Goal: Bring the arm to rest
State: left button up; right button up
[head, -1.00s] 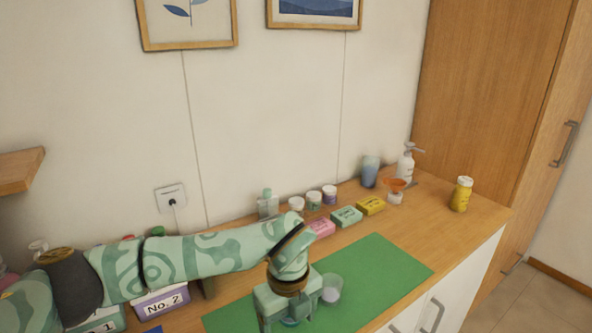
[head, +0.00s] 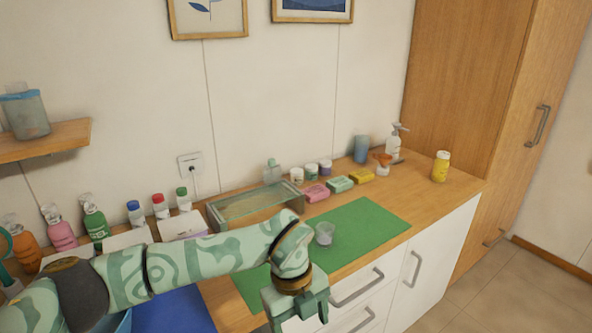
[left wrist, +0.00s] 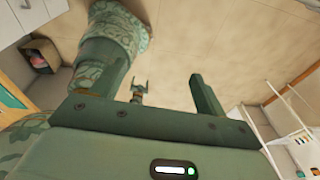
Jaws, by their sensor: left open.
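My left gripper (head: 297,318) hangs in front of the counter's front edge, near the drawers, pointing down at the bottom of the head view. My left arm reaches in from the left across the counter. A small two-pronged shape (left wrist: 140,92) far behind the fingers may be my right gripper; it is too small to tell its state. My right arm does not show in the head view.
A green mat (head: 370,225) lies on the counter with a clear cup (head: 324,234) on it. Bottles and a glass-topped frame (head: 250,203) stand left. Drawers are below the counter's edge; floor is free at right.

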pick_arm(q)
jog(key=d+f+n+g+h, duration=0.1)
jog(key=d+f+n+h, duration=0.3)
jog(key=d+h, duration=0.7)
jog(key=w+a+f+n+t+y, duration=0.1)
jog(key=a+f+n+t+y, duration=0.1)
jog(key=a+f+n+t, duration=0.65)
jog(key=a+f+n+t+y, duration=0.1)
jog(key=a+f+n+t, duration=0.4)
jog(key=a+f, duration=0.65)
jog(key=s+a+f+n+g+y, duration=0.2)
jog(key=s+a+f+n+y, duration=0.15)
jog(key=s+f, duration=0.45)
jog(key=s+a+f+n+g+y, duration=0.25)
jog(key=s+a+f, duration=0.3)
jog(key=f, duration=0.35)
jog(key=s+a+f+g+y, duration=0.1)
jog(key=s+a+f+g, duration=0.1)
jog(key=s, duration=0.7)
jog(key=s+a+f+n+g+y, duration=0.1)
jog(key=s+a+f+g, duration=0.1)
jog(key=s, duration=0.8)
jog(key=s+a+f+n+g+y, duration=0.1)
jog(key=s+a+f+g, duration=0.1)
jog(key=s, duration=0.7)
jog(key=shift+s+a+f+y, duration=0.35)
jog(key=shift+a+f, duration=0.55)
jog(key=shift+a, duration=0.2)
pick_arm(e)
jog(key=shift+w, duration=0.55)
